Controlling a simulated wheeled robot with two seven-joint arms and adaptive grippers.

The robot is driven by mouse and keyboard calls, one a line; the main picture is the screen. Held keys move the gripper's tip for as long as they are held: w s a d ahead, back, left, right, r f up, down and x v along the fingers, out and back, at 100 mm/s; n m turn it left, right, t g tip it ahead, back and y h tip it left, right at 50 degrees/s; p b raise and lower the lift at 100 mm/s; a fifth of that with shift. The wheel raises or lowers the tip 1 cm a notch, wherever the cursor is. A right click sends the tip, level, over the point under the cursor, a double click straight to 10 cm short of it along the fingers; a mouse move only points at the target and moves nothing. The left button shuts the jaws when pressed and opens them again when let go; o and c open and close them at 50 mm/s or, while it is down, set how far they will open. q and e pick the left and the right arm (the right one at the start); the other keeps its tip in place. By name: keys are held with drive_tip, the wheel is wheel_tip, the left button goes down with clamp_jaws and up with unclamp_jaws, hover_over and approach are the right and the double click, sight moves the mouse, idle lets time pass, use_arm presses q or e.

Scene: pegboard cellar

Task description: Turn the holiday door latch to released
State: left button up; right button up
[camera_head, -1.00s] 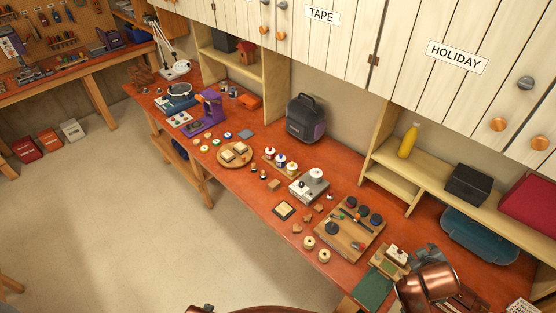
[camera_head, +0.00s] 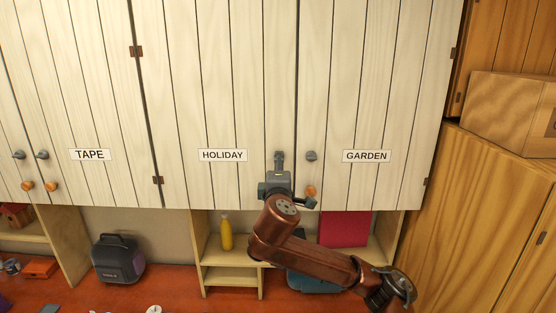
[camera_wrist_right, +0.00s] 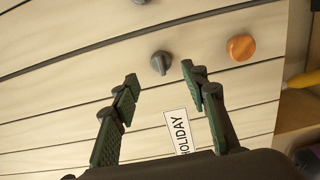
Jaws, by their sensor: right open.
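The holiday door (camera_head: 222,110) is the white plank cabinet door with the HOLIDAY label (camera_head: 222,155); it is closed. In the right wrist view its latch (camera_wrist_right: 161,62) is a round grey knob with a raised bar, beside an orange knob (camera_wrist_right: 241,47). In the head view the latch is hidden behind my right gripper (camera_head: 279,158). That gripper, also in the wrist view (camera_wrist_right: 159,73), is open and empty. Its fingertips lie on either side of the latch in the picture, seemingly short of it. My left gripper is not in view.
The garden door (camera_head: 370,110) is to the right, with its own grey latch (camera_head: 311,155) and orange knob (camera_head: 310,190) close to my right gripper. Below are a shelf with a yellow bottle (camera_head: 226,232) and a red bench. Wooden cabinets stand at the far right.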

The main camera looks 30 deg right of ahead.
drive_tip(key=p+x, duration=0.2)
drive_tip(key=x, duration=0.4)
drive_tip(key=shift+w+f, duration=0.1)
clamp_jaws()
idle(0.4)
